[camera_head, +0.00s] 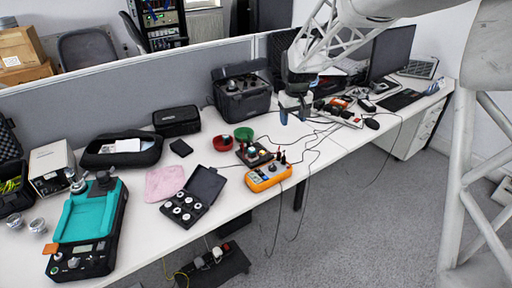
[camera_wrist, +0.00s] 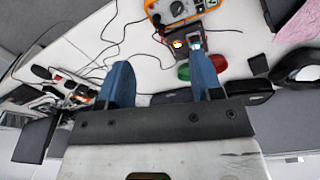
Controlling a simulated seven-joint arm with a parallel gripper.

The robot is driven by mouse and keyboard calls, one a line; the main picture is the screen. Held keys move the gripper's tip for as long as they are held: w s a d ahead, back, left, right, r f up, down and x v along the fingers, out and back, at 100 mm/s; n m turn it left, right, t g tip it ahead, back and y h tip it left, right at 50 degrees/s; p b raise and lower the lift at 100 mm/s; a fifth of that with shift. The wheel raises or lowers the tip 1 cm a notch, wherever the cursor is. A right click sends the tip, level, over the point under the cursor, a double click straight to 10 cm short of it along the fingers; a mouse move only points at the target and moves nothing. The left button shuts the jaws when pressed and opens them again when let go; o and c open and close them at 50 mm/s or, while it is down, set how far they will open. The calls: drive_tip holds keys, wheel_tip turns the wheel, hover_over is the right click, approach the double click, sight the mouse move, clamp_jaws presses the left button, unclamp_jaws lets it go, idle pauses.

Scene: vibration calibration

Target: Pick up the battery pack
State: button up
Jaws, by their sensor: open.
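I cannot tell for sure which thing is the battery pack. A small flat black block (camera_head: 180,147) lies on the desk left of the red bowl and may be it. It also shows in the wrist view as a dark block (camera_wrist: 258,64), right of my gripper. My gripper (camera_head: 295,115) hangs above the desk near its middle, right of the bowls. In the wrist view my gripper (camera_wrist: 160,60) has its two blue fingers wide apart with nothing held between them. The right finger partly overlaps the small dark device with coloured knobs.
A red bowl (camera_head: 222,143), green bowl (camera_head: 243,134), orange multimeter (camera_head: 268,176) and open weight case (camera_head: 194,195) crowd the middle. Cables (camera_head: 312,150) trail over the front edge. A black case (camera_head: 177,121) and large dark box (camera_head: 241,92) stand by the partition. Clear desk (camera_head: 215,120) lies between them.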

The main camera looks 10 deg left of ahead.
drive_tip(key=w+a+f+n, duration=0.2)
drive_tip(key=w+a+f, duration=0.7)
drive_tip(key=f, duration=0.1)
drive_tip(key=n, duration=0.1)
hover_over(251, 150)
drive_tip(key=w, duration=0.1)
drive_tip(key=shift+g, duration=0.4)
wheel_tip(251, 150, down, 9)
drive_tip(key=shift+a+f, duration=0.15)
drive_tip(key=shift+f, duration=1.3)
drive_tip(key=shift+f, duration=2.65)
